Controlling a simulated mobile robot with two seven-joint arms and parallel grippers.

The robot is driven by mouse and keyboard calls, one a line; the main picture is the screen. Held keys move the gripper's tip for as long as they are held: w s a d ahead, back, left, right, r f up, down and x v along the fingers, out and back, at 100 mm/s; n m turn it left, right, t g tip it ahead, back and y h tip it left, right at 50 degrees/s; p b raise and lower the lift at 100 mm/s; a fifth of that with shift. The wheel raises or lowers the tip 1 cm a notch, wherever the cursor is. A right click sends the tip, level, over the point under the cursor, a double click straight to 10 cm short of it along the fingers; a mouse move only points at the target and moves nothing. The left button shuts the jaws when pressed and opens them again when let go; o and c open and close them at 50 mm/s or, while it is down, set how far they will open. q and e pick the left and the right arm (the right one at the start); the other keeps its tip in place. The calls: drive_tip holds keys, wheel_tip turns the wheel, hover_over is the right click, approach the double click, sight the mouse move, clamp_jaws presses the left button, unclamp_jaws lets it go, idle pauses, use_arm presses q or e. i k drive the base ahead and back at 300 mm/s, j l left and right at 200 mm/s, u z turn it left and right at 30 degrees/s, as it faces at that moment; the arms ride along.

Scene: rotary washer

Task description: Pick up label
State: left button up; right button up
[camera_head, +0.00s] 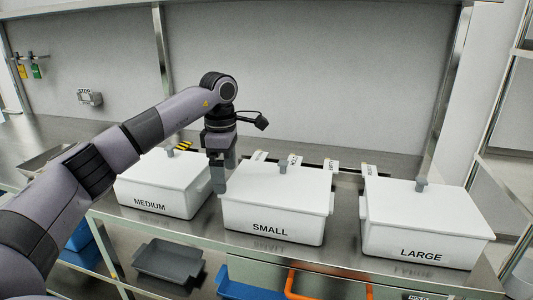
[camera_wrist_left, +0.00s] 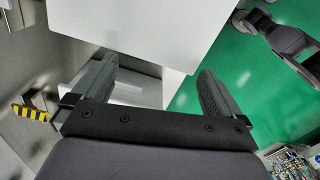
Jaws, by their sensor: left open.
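Several small white tags, which look like labels, stand in a row behind the boxes in the head view; the leftmost (camera_head: 259,156) is behind the SMALL box, and another (camera_head: 369,170) is near the LARGE box. Their lettering is too small to read. My left gripper (camera_head: 217,178) points down between the MEDIUM box (camera_head: 163,180) and the SMALL box (camera_head: 277,205). In the left wrist view its two fingers (camera_wrist_left: 157,86) are apart, with nothing held between them. A white box surface (camera_wrist_left: 140,25) fills the space beyond them.
The LARGE box (camera_head: 420,222) stands at the right of the steel bench. A yellow-black striped piece (camera_head: 184,146) is behind the MEDIUM box. A grey tray (camera_head: 168,262) sits on the lower shelf. The box lids have upright grey handles.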

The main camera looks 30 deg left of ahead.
sight(260, 155)
drive_tip(key=i+j+z, duration=0.2)
drive_tip(key=i+j, duration=0.2)
drive_tip(key=j, duration=0.25)
drive_tip(key=i+j+z, duration=0.15)
drive_tip(key=i+j, duration=0.05)
drive_tip(key=j, duration=0.1)
